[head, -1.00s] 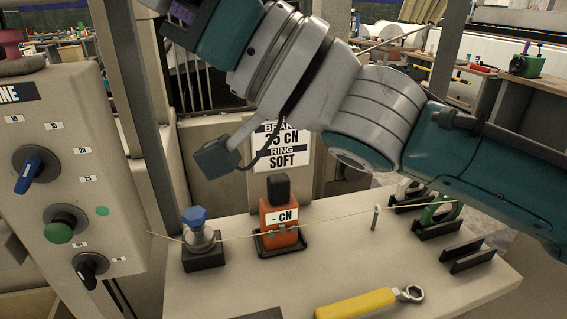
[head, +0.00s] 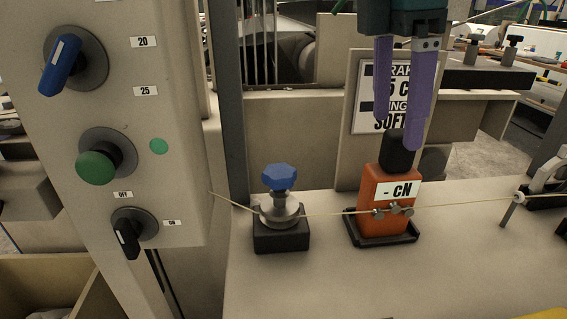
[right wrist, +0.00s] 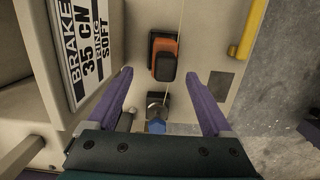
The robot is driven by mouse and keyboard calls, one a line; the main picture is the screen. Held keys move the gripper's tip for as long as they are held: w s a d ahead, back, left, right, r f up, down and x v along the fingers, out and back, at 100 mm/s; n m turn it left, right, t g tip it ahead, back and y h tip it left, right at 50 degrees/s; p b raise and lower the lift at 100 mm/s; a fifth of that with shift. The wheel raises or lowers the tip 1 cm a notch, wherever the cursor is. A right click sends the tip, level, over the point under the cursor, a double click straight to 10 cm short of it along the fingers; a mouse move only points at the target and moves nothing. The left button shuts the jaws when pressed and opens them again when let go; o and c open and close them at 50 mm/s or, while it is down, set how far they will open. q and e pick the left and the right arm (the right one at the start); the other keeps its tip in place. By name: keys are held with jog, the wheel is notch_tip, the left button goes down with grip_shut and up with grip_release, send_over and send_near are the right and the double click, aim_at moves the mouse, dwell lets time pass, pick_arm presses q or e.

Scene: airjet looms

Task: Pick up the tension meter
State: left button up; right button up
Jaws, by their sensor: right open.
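The tension meter (head: 383,205) is an orange block with a black top knob and a "- CN" label. It stands upright in a black tray (head: 408,239) on the bench, with a pale thread running across its front. My right gripper (head: 399,136) is open, its two purple fingers pointing down at the meter's black top. In the right wrist view the meter (right wrist: 165,44) appears between and beyond the open fingertips (right wrist: 159,74), and no grip on it shows. My left gripper is not in view.
A tensioner with a blue knob (head: 279,177) stands left of the meter on the thread. A thin post (head: 511,211) stands to the right. A control panel (head: 155,100) with switches rises at left. A "brake ring soft" sign (head: 370,100) is behind. The front bench top (head: 320,280) is clear.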

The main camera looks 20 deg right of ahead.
aim_at(393, 180)
jog(key=f, duration=0.3)
jog(key=shift+s+d+f, duration=0.3)
jog(key=shift+d+f, duration=0.05)
jog(key=f, duration=0.5)
jog(key=shift+s+d+f, duration=0.2)
jog(key=shift+f, duration=0.1)
grip_shut()
